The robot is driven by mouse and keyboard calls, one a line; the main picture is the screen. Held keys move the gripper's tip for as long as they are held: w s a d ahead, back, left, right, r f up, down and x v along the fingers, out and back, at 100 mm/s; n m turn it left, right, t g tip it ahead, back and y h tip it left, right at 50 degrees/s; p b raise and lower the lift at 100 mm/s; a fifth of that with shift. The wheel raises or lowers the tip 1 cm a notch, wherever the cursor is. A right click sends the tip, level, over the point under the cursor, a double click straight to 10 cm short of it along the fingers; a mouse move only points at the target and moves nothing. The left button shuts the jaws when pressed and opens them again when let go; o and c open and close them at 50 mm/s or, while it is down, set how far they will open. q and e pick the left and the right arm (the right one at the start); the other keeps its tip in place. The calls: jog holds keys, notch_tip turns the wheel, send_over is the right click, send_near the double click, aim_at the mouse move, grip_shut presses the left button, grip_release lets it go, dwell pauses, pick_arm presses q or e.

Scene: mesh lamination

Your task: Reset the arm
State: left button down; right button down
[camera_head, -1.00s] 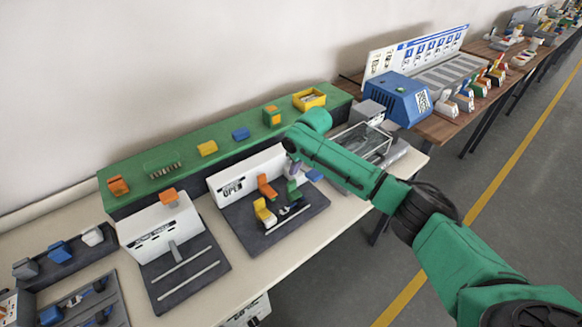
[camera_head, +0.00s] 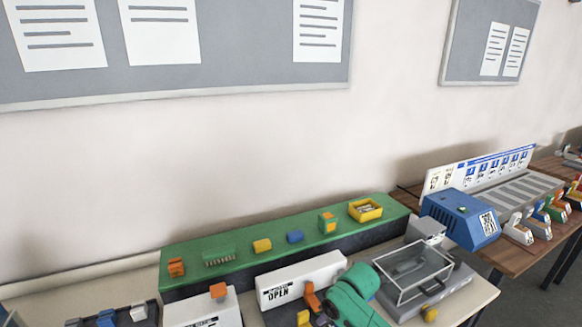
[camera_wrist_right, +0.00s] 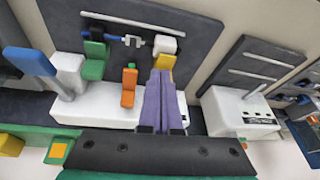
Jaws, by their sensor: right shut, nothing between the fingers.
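My right arm (camera_head: 352,295) shows green at the bottom of the head view, in front of the white panel marked OPEN (camera_head: 290,282). In the right wrist view my right gripper (camera_wrist_right: 160,74) has its two purple fingers together, with nothing between them. They appear over the edge of a white fixture (camera_wrist_right: 95,102), close to an orange lever (camera_wrist_right: 129,86) and a yellow part (camera_wrist_right: 165,62); I cannot tell whether they touch. A green lever (camera_wrist_right: 94,60) stands to the left. My left gripper is in neither view.
A green shelf (camera_head: 215,243) with small coloured blocks and a yellow bin (camera_head: 365,211) runs behind. To the right are a clear box (camera_head: 412,268) and a blue machine (camera_head: 460,218). The wall above the shelf is clear up to a noticeboard (camera_head: 225,70).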

jog(key=s+f+m, duration=0.1)
jog(key=s, duration=1)
jog(key=s+d+r+m+h, duration=0.1)
jog(key=s+d+m+h, duration=0.15)
jog(key=s+d, duration=0.95)
notch_tip(320, 180, down, 27)
jog(key=s+g+b, duration=0.1)
jog(key=s+b, duration=0.2)
jog(key=b, duration=0.1)
jog(key=s+d+f+g+b, duration=0.1)
jog(key=s+d+f+b, duration=0.1)
jog(key=s+f, duration=1.4)
jog(key=shift+d+f+b, duration=0.35)
jog(key=shift+d+f, duration=0.25)
jog(key=shift+d, duration=0.25)
jog(key=shift+s, duration=0.1)
